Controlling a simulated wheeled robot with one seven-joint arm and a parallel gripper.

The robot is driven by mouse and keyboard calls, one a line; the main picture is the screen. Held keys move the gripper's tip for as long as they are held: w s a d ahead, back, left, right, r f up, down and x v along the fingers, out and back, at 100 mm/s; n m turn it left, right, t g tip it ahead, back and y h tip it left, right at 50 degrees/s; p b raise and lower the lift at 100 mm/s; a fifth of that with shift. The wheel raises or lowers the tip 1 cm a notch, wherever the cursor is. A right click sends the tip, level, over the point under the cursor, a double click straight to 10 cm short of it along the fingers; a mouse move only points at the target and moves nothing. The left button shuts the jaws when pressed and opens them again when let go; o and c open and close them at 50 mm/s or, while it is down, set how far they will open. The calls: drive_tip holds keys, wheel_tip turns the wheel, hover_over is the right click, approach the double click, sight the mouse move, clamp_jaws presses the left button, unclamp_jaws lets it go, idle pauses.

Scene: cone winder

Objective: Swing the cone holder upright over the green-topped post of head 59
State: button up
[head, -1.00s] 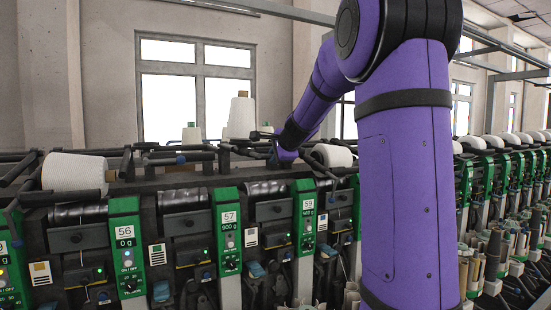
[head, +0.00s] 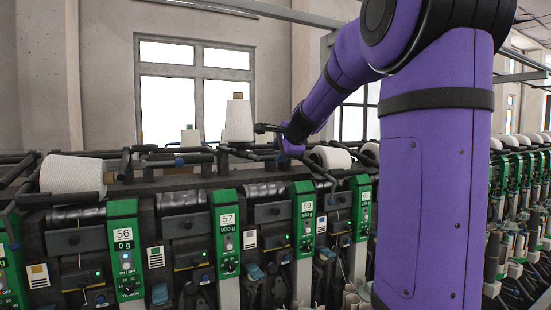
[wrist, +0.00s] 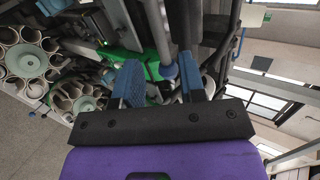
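The green panel (head: 307,215) of head 59 tops its pale post, right of head 57. My gripper (head: 284,151) is above and slightly left of that panel, among the dark bars along the machine top; its fingertips are too small to make out there. In the wrist view my gripper (wrist: 162,82) has its two blue fingers apart. A grey rod with a blue knob (wrist: 169,70), seemingly part of a cone holder, shows between them, closer to the right finger; I cannot tell if it touches. A green part (wrist: 138,62) shows behind.
A white cone (head: 239,121) stands upright left of my gripper. A white yarn package (head: 331,157) lies right of it, and a larger package (head: 73,174) lies at left. Dark bars crowd the machine top. Open air lies above.

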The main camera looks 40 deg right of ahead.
drive_tip(key=v, duration=0.6)
idle(1.2)
